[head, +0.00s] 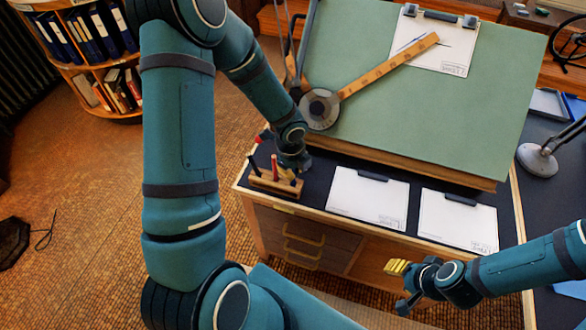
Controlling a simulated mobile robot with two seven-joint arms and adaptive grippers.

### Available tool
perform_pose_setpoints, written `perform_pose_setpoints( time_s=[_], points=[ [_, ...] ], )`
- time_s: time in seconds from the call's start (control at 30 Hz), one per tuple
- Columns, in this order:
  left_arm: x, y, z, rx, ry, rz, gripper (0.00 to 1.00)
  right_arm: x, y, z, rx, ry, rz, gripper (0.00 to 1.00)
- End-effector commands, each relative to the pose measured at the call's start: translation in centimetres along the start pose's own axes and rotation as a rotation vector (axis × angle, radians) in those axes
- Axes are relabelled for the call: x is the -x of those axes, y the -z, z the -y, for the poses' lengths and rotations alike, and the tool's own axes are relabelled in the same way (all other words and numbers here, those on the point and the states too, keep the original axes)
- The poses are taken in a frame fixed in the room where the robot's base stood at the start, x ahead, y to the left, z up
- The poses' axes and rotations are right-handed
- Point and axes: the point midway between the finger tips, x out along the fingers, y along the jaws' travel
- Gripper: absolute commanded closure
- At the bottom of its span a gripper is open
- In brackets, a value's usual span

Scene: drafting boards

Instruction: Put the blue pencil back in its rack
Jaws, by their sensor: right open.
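A small wooden rack (275,182) stands at the near left corner of the desk. A red pencil (274,166) and dark, thin upright items stand in it; I cannot tell whether one of them is blue. I cannot pick out the blue pencil for certain. My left gripper (292,163) points down just behind and above the rack's right end. Its fingers are mostly hidden by its wrist, so its grip is unclear. My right gripper (401,287) is open and empty, in front of the desk, with a yellow fingertip showing.
A tilted green drafting board (450,110) carries a wooden ruler arm (390,65) and a clipped sheet (452,58). Two white clipboards (367,198) (458,219) lie along the desk's front. A lamp base (537,160) stands at the right.

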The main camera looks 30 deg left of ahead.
Motion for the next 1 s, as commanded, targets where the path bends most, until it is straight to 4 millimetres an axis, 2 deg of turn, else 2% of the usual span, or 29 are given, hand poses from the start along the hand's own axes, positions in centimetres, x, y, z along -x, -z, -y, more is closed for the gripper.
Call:
perform_pose_setpoints(
  time_s=[1.0],
  points=[
    [-0.62, 0.01, -0.03, -0.001, 0.0, 0.0, 1.0, -0.5, -0.03, -0.19, 0.0, 0.0, -0.001, 0.53]
  ],
)
